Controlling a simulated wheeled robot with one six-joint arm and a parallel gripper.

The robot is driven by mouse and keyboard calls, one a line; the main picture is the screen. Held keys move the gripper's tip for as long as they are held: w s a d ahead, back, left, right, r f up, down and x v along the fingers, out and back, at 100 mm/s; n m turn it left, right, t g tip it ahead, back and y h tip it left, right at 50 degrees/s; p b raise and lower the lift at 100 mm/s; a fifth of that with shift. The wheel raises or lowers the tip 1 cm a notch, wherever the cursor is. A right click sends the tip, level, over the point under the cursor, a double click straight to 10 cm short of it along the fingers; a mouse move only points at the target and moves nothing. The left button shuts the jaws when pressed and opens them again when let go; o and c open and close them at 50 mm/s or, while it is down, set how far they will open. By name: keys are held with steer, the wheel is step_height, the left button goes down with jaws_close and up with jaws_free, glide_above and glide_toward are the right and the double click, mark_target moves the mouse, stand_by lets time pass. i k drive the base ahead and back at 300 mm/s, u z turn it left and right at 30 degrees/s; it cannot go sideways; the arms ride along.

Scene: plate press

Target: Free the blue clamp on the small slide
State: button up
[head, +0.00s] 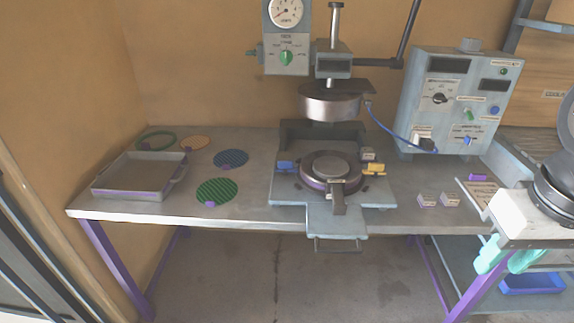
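The press stands at the middle of the table, with a round lower platen (331,168) on its base. A small blue clamp (285,167) sits at the left side of this base; its fine shape is too small to tell. A slide plate (337,221) with a bar handle sticks out at the front, and a dark latch-like piece (338,203) lies over it. A yellow block (378,170) is at the right side. My gripper (508,264) is at the far right, well away from the clamp. Its teal fingers point down and look apart, with nothing seen between them.
The upper platen (330,104) hangs above the lower one with a gap. A grey tray (140,180) and several coloured discs (217,191) lie at left. A control box (452,100) with a blue cable stands at right, behind small blocks (427,200).

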mark_target(286, 167)
steer(key=k, duration=1.2)
steer(key=u, duration=0.5)
steer(key=i, duration=0.6)
steer(key=u, duration=0.7)
steer(key=i, duration=0.8)
steer(key=z, duration=0.5)
steer(key=i, duration=0.85)
steer(key=z, duration=0.7)
